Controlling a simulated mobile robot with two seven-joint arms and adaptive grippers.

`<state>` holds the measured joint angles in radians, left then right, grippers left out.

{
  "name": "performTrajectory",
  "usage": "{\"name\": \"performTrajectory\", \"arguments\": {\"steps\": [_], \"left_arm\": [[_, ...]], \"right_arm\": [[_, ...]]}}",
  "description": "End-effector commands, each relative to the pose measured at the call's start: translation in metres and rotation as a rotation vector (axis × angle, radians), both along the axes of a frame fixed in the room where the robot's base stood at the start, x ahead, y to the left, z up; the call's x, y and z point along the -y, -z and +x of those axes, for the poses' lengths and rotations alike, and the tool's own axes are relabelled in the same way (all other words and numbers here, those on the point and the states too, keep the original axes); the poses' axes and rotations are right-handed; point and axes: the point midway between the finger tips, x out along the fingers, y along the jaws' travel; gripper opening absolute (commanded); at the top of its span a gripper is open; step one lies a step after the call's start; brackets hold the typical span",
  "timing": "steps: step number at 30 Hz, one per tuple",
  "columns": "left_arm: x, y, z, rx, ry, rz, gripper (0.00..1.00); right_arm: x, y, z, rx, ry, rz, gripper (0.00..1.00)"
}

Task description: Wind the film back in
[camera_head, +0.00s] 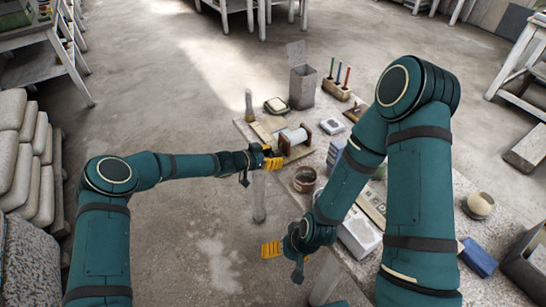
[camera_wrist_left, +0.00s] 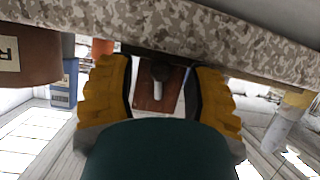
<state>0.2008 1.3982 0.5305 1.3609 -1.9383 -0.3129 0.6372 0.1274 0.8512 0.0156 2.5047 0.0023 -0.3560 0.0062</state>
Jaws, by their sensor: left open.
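A reel with a white roll between reddish-brown ends (camera_head: 294,137) sits near the far left edge of the speckled table. My left gripper (camera_head: 272,158) is open at that edge, just in front of the reel. In the left wrist view, its two yellow fingers (camera_wrist_left: 160,90) stand apart on either side of a reddish-brown plate (camera_wrist_left: 146,95). A dark knob with a pale pin (camera_wrist_left: 158,82) shows in front of the plate; I cannot tell whether a finger touches it. My right gripper (camera_head: 271,249) hangs lower, off the table's front edge; its finger gap is not clear.
A brown round can (camera_head: 304,179) stands right of my left gripper. A grey box (camera_head: 302,87) and a wooden rack of coloured sticks (camera_head: 338,85) stand behind the reel. The speckled table (camera_wrist_left: 230,40) crosses the top of the wrist view. Floor left of the table is open.

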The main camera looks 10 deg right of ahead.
Motion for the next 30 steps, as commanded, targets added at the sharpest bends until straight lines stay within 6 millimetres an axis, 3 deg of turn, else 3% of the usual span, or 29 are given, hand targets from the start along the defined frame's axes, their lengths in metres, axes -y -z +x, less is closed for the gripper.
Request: {"name": "performTrajectory", "arguments": {"steps": [9, 14, 23, 30], "left_arm": [[0.002, 0.001, 0.001, 0.0, 0.0, 0.0, 0.54], [0.002, 0.001, 0.001, 0.0, 0.0, 0.001, 0.0], [0.002, 0.0, 0.001, 0.001, 0.0, -0.001, 0.0], [0.002, 0.003, 0.004, 0.068, 0.0, 0.018, 0.0]], "right_arm": [[0.0, 0.0, 0.0, 0.0, 0.0, 0.0, 0.87], [0.0, 0.0, 0.0, 0.0, 0.0, 0.0, 0.87], [0.0, 0.0, 0.0, 0.0, 0.0, 0.0, 0.87], [0.0, 0.021, -0.002, -0.005, -0.005, 0.001, 0.87]]}}
